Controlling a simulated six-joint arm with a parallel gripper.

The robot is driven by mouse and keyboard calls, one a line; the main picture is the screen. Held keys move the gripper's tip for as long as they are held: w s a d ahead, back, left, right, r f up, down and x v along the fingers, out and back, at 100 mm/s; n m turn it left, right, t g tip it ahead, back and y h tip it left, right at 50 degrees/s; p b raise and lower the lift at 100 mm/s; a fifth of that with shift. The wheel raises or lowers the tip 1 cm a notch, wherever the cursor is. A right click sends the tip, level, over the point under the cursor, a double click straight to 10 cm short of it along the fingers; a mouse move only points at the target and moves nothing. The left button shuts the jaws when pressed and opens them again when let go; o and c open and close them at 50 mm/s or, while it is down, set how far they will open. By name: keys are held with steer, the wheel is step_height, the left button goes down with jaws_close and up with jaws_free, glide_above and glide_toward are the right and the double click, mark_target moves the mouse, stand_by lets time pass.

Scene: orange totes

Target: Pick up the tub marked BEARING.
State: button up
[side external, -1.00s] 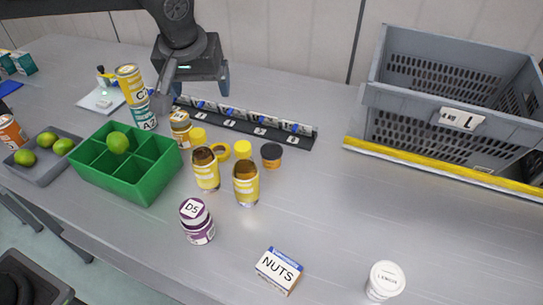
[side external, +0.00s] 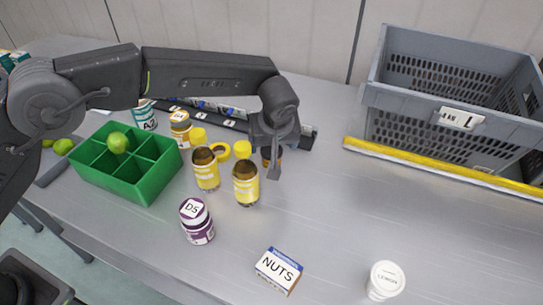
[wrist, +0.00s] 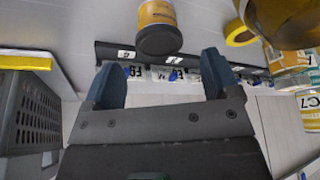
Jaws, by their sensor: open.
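No marking reading BEARING is legible in either view. A small orange tub with a dark lid (wrist: 157,28) is at the top of the wrist view, ahead of and between my fingers; its label is too blurred to read. In the side view this tub (side external: 266,162) is mostly hidden behind my gripper (side external: 272,150). My gripper (wrist: 161,76) is open and empty, with its fingers pointing towards the tub. The tub is not between the fingertips.
Two yellow-labelled bottles (side external: 207,172) (side external: 245,187) and a yellow ring (side external: 222,151) stand close to the left. A purple D5 jar (side external: 197,225), a NUTS box (side external: 278,270) and a white tub (side external: 385,281) are nearer. A numbered black rail (side external: 305,138) runs behind; a grey crate (side external: 455,117) is right.

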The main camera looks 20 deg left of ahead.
mark_target(265, 152)
steer(key=shift+x, duration=3)
steer(key=shift+c, duration=0.2)
steer(key=c, duration=0.8)
